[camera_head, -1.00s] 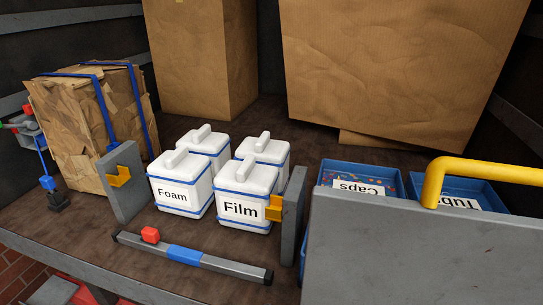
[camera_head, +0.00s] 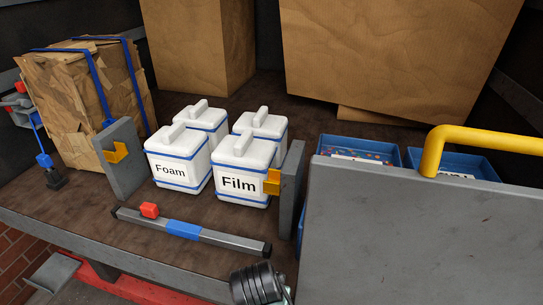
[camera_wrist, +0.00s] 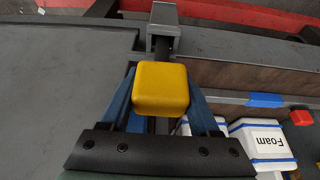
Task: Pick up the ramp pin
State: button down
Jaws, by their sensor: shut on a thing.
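In the wrist view my gripper (camera_wrist: 160,112) has its two blue fingers on either side of a yellow block-shaped head, which I take to be the ramp pin (camera_wrist: 160,88). The fingers are shut on it. The pin's lower part is hidden beneath the head, so I cannot tell whether it sits in a socket. A grey bracket (camera_wrist: 165,14) stands just beyond the head. In the head view only a dark part of my arm shows at the bottom edge; my gripper and the pin are hidden there.
A big grey panel (camera_head: 420,240) with a yellow handle (camera_head: 434,150) fills the right. Behind it are blue bins (camera_head: 412,158). White Foam (camera_head: 170,170) and Film (camera_head: 240,185) boxes stand on the bed, with a grey bar (camera_head: 220,238) in front. A strapped cardboard bale (camera_head: 75,110) stands left.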

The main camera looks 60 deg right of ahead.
notch_tip(320, 180, up, 9)
jog(key=shift+f+b, duration=0.1)
jog(key=shift+b, duration=0.65)
jog(key=s+a+p, duration=0.2)
jog(key=a, duration=0.6)
jog(key=s+a+p, duration=0.2)
jog(key=s+a, duration=0.1)
jog(key=a, duration=0.6)
jog(key=shift+a+p, duration=0.15)
jog(key=shift+p, duration=0.25)
jog(key=shift+f, duration=0.1)
